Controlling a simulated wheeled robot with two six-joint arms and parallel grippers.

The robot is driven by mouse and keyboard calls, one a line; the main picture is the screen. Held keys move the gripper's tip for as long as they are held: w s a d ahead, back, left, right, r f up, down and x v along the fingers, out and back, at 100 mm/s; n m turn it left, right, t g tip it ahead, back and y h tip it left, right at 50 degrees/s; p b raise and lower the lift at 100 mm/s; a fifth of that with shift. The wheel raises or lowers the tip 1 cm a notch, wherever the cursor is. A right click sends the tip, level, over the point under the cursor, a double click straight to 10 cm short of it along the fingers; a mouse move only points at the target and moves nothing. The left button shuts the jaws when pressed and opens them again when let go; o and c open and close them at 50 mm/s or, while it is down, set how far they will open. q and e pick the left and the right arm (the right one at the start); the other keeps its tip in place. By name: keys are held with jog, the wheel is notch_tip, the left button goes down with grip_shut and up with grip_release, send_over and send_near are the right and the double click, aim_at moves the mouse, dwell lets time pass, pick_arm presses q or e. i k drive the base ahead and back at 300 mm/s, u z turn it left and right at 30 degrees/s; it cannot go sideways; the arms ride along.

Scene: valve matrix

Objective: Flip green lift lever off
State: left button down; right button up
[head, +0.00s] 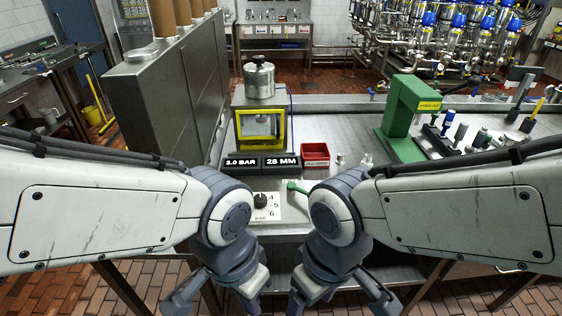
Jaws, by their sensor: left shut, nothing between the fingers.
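The green lift lever (296,188) is on the bench top, with its knob end at the left and its arm running right and down until my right arm hides the rest. A black dial knob (261,200) on a white plate numbered 4, 5, 6 is to its left. My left gripper (222,300) is shut and empty, low in front of the bench and apart from the lever. My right gripper (340,298) hangs low beside it, also apart from the lever; its fingertips run near the lower edge, so its opening is unclear.
A yellow-framed press with a metal pot (260,80) stands behind the displays reading 3.0 BAR and 28 MM (262,163). A red bin (315,155) is right of them. A green stand (408,105) and small fittings are at the right. Bench space behind the bin is clear.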

aim_at(290, 186)
jog(key=k, duration=0.55)
jog(key=u, duration=0.55)
jog(key=i, duration=1.1)
jog(key=z, duration=0.5)
